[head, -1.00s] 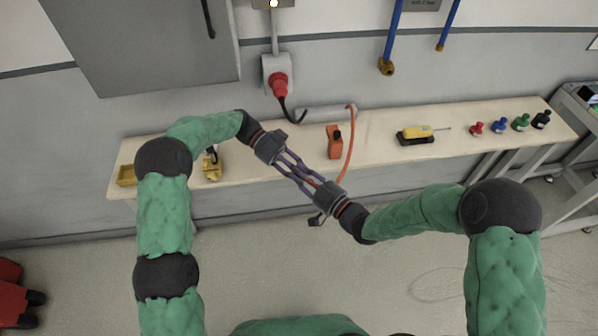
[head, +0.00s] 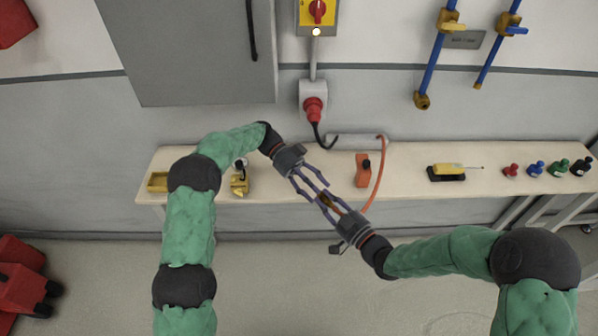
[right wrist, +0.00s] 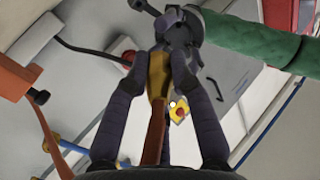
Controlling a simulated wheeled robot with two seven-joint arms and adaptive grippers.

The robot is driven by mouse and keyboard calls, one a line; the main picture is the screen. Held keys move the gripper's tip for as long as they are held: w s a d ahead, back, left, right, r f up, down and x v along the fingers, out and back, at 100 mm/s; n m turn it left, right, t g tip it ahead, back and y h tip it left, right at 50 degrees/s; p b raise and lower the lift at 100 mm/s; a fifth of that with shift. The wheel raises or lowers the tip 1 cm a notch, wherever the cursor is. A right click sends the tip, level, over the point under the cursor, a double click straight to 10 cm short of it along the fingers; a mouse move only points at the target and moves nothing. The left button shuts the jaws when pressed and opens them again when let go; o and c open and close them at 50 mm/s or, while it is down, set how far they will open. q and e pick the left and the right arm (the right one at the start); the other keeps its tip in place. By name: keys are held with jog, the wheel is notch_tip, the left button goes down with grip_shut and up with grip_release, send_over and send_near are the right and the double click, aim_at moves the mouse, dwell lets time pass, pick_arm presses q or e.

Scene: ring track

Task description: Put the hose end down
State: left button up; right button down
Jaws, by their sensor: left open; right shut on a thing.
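The hose end is a brass-coloured fitting (right wrist: 158,75) on an orange-brown hose (right wrist: 153,135), seen between my right gripper's fingers in the right wrist view. In the head view my right gripper (head: 327,204) is shut on it, in the air in front of the bench. My left gripper (head: 316,190) is open, with spread fingers pointing at the hose end from the upper left. Their fingertips are close together; I cannot tell whether they touch. The orange hose (head: 380,178) hangs over the bench edge and passes behind my right gripper.
The pale bench (head: 415,180) runs along the wall. It carries an orange block (head: 363,172), a yellow tool (head: 447,171), several coloured bottles (head: 536,168), a yellow tray (head: 158,181) and a small yellow device (head: 239,184). Bare bench shows between the orange block and yellow tool.

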pick_arm(q)
jog(key=v, duration=0.7)
jog(key=shift+w+a, duration=0.2)
jog(key=shift+a, duration=0.05)
jog(key=shift+r, duration=0.1)
jog(key=shift+c, duration=0.4)
notch_tip(320, 180, down, 5)
jog(key=a+n+t+h, duration=0.1)
jog(key=a+n+t, duration=0.1)
jog(key=t, duration=0.1)
jog(key=x, duration=0.7)
jog(key=shift+f, duration=0.2)
pick_arm(e)
jog(key=w+a+f+n+g+y, duration=0.3)
jog(key=w+f+n+g+y, duration=0.1)
jog(key=f+g, duration=0.1)
jog(key=shift+w+f+n+g, duration=0.25)
jog(key=shift+f+n+g, duration=0.05)
jog(key=shift+a, duration=0.1)
